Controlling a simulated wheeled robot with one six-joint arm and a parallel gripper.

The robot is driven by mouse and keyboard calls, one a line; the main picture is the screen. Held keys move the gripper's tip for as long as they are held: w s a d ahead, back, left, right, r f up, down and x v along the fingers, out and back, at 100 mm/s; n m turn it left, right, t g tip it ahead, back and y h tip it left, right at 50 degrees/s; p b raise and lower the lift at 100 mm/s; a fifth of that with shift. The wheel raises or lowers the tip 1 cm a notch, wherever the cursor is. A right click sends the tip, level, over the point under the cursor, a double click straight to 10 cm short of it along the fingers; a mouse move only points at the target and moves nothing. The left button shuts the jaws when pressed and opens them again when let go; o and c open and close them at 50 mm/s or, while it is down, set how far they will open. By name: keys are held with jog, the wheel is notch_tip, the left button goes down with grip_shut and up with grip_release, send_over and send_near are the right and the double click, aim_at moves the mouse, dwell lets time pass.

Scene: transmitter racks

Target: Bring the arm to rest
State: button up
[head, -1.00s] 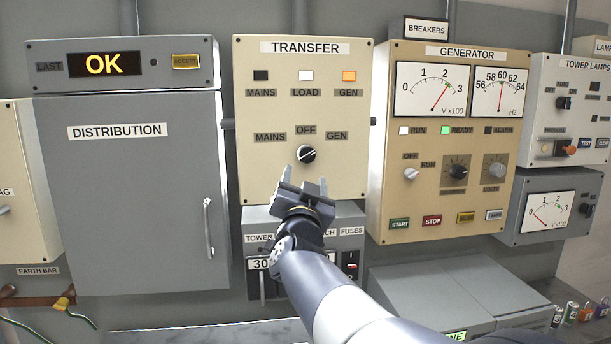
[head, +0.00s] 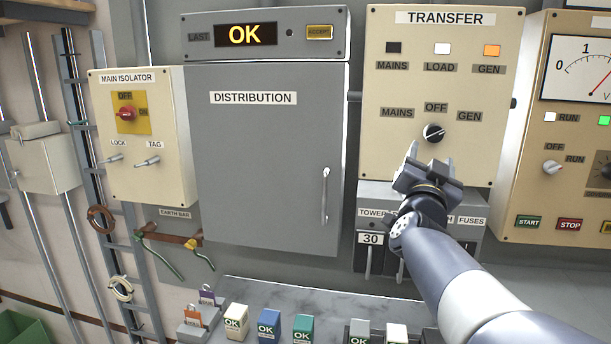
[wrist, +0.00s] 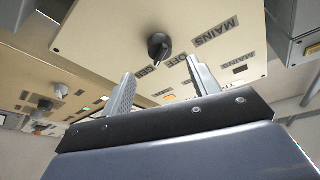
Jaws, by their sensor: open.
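My gripper (head: 430,160) is raised in front of the lower part of the cream TRANSFER panel (head: 400,88). In the wrist view my gripper (wrist: 160,82) has its two fingers apart, with nothing between them. The black TRANSFER knob (head: 434,132) is just above the fingertips in the head view. It also shows beyond the fingers in the wrist view (wrist: 159,46), apart from them. The knob's white mark points toward GEN, and the orange GEN lamp (head: 491,51) is lit. My arm reaches up from the lower right and partly hides the fuse box (head: 375,200).
The grey DISTRIBUTION cabinet (head: 255,155) is closed, with its handle (head: 325,195) standing out. The MAIN ISOLATOR box (head: 150,175) is to its left. The GENERATOR panel (head: 540,195) is at right. A shelf (head: 300,296) below holds several small blocks and padlocks.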

aim_at(433, 139)
jog(key=p+x, duration=0.2)
jog(key=x, duration=0.5)
jog(key=shift+w+d+r, duration=0.15)
jog(key=shift+w, duration=0.05)
jog(key=shift+n, duration=0.3)
jog(key=shift+s, duration=0.15)
